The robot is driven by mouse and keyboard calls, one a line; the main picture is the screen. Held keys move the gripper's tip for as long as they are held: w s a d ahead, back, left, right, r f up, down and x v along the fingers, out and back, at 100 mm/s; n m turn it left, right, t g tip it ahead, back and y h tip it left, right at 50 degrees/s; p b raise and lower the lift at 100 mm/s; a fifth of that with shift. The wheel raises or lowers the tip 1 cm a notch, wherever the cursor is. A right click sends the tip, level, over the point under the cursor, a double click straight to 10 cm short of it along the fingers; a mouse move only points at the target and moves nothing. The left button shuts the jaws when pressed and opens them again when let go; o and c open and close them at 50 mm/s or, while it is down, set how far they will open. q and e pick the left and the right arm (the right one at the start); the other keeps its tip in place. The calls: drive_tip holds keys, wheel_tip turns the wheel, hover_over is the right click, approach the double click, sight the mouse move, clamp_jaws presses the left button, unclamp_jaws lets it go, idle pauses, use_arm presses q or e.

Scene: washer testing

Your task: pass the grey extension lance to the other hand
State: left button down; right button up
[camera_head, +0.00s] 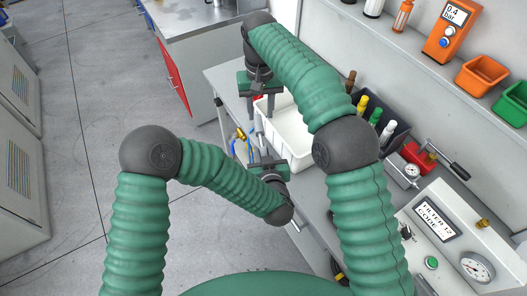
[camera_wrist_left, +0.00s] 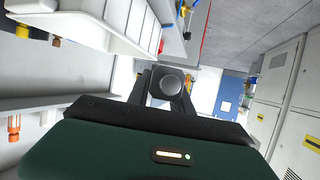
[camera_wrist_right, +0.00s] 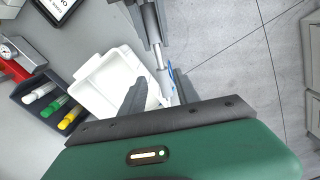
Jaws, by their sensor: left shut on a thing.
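The grey extension lance (camera_wrist_right: 155,34) shows in the right wrist view as a metallic rod running down from my left gripper toward my right one. Its round grey end (camera_wrist_left: 171,84) faces the camera in the left wrist view. My left gripper (camera_head: 262,150) is shut on the lance, its fingers pointing up toward my right gripper. My right gripper (camera_head: 260,115) is open above it in the head view, pointing down, with its fingers apart. The lance's lower end lies near the gap between the right fingers (camera_wrist_right: 160,92); I cannot tell whether they touch it.
A white tray (camera_head: 297,143) stands on the bench just right of both grippers. A dark holder with coloured bottles (camera_head: 388,130), a red gauge device (camera_head: 417,157) and a labelled control box (camera_head: 437,222) lie farther right. Open floor (camera_head: 85,110) is on the left.

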drive_tip(key=s+d+f+t, duration=0.1)
drive_tip(key=s+d+f, duration=0.3)
drive_tip(key=s, duration=0.4)
drive_tip(key=s+d+f, duration=0.3)
drive_tip(key=s+d, duration=0.4)
drive_tip(key=s, duration=0.1)
drive_tip(key=s+d+f+m+t, duration=0.1)
drive_tip(key=s+d+f, duration=0.3)
drive_tip(key=s, duration=0.5)
drive_tip(key=shift+d+f+t, duration=0.3)
drive_tip(key=shift+d+f, duration=0.05)
drive_tip(key=shift+d, duration=0.65)
drive_tip(key=shift+s, duration=0.1)
